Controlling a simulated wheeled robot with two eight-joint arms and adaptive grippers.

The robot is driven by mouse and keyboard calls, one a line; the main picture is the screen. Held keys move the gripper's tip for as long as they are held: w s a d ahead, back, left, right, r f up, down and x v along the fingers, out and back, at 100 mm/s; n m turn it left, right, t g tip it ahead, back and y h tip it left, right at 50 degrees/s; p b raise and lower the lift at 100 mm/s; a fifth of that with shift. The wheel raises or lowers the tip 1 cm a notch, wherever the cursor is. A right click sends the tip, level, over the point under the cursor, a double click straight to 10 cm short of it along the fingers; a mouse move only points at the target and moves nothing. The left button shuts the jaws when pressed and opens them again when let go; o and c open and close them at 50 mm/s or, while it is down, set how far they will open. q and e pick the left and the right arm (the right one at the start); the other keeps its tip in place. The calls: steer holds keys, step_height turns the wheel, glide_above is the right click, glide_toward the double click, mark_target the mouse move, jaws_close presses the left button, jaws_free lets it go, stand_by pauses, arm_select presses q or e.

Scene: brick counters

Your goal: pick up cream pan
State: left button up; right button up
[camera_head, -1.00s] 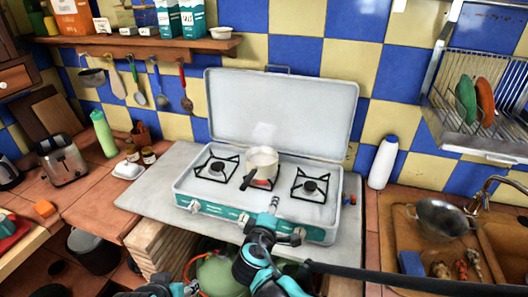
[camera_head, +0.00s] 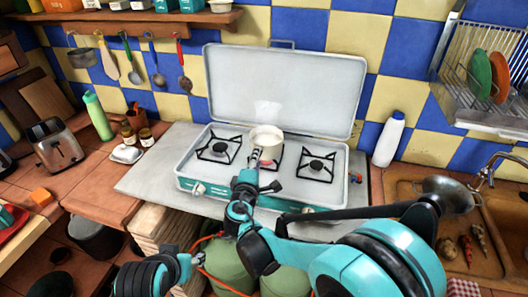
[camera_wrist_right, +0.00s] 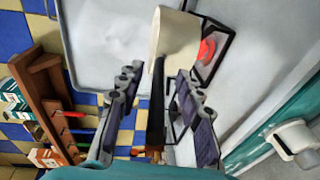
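The cream pan (camera_head: 267,134) stands on the middle of the three burners of the white and teal stove (camera_head: 340,185). Its black handle (camera_wrist_right: 157,100) points toward me. My right gripper (camera_head: 257,160) is at the handle, just in front of the pan. In the right wrist view, my right gripper's dark fingers (camera_wrist_right: 158,88) are on both sides of the handle with gaps, open and not closed on it. The pan's cream body (camera_wrist_right: 172,38) lies just beyond the fingertips.
The stove's raised lid (camera_head: 280,85) stands behind the pan. Burner grates lie on both sides of it. A white bottle (camera_head: 388,140) stands to the right, near the sink with a metal bowl (camera_head: 447,193). A toaster (camera_head: 56,145) and green bottle (camera_head: 97,115) stand left.

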steer(key=shift+r, duration=0.1)
jaws_close()
